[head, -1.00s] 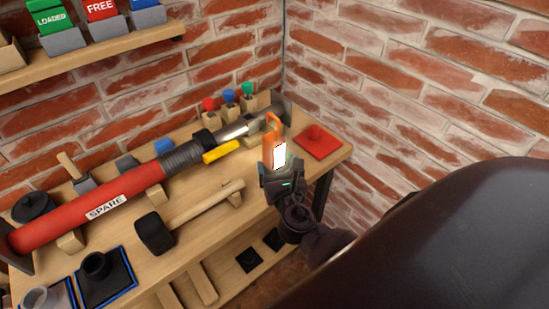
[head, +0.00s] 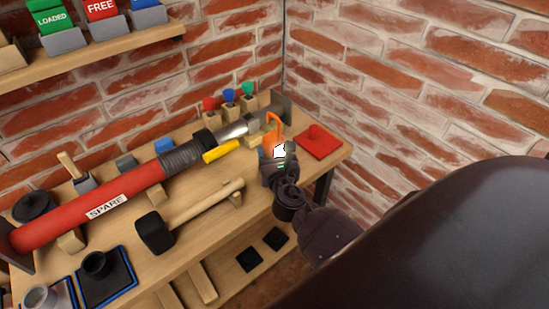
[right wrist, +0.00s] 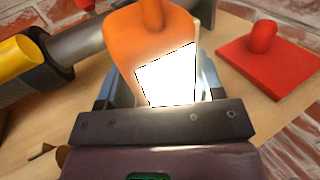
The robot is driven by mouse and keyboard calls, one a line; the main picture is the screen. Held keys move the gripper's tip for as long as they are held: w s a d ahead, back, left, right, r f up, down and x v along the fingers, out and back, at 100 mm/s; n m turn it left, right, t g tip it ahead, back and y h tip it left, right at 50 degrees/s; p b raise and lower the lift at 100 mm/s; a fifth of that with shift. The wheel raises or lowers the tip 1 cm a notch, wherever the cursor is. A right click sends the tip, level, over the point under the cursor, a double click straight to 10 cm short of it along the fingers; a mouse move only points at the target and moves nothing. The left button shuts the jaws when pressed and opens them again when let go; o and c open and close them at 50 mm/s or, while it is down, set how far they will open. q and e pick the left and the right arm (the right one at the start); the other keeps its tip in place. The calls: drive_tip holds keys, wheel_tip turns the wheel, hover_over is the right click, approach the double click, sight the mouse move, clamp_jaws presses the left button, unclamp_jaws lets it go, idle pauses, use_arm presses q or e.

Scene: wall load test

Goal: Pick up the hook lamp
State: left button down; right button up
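The hook lamp has an orange body with a hook on top and a bright white panel. In the head view the lamp (head: 271,139) stands near the right end of the workbench. In the right wrist view its body (right wrist: 150,42) is large and close, leaning slightly. My right gripper (head: 279,155) is at the lamp, with a finger on each side of the lower body. In the right wrist view the gripper (right wrist: 160,88) looks open around the lamp, with a narrow gap at the left finger. The lamp's base is hidden. My left gripper is not in view.
A red block with a knob (head: 318,141) is right of the lamp. A long red tube (head: 95,208) with a yellow handle (head: 221,151) lies left of it. A mallet (head: 157,231) is in front. Brick walls close the corner behind.

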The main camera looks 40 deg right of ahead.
drive_tip(key=c, duration=0.8)
